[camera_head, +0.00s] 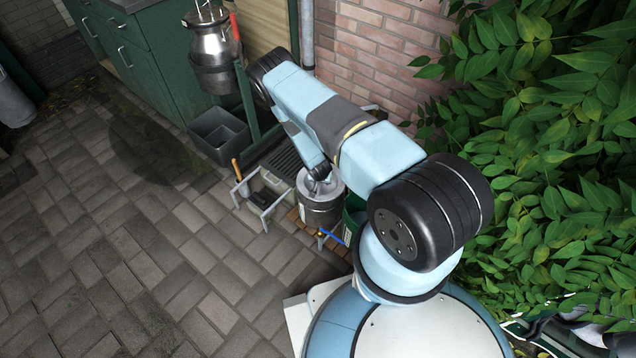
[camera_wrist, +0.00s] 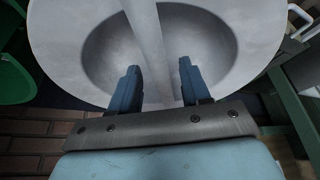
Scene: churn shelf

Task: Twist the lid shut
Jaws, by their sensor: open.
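In the head view, a grey metal churn (camera_head: 322,212) stands low beside my base, with its pale lid (camera_head: 333,184) on top. In the wrist view the lid (camera_wrist: 60,35) fills the upper part: a wide pale rim around a dished middle, with a straight bar handle (camera_wrist: 150,35) across it. My gripper (camera_wrist: 158,75) is open, one blue finger on each side of the bar, with gaps showing. I cannot tell how deep the fingertips reach. In the head view my arm hides most of the gripper, and the lid's seating on the churn is not clear.
A second metal churn (camera_head: 212,60) stands further back by green cabinets (camera_head: 120,45). Dark grey crates (camera_head: 218,135) and a metal-legged rack (camera_head: 265,205) stand near the lidded churn. A brick wall and leafy plants (camera_head: 540,130) bound the right.

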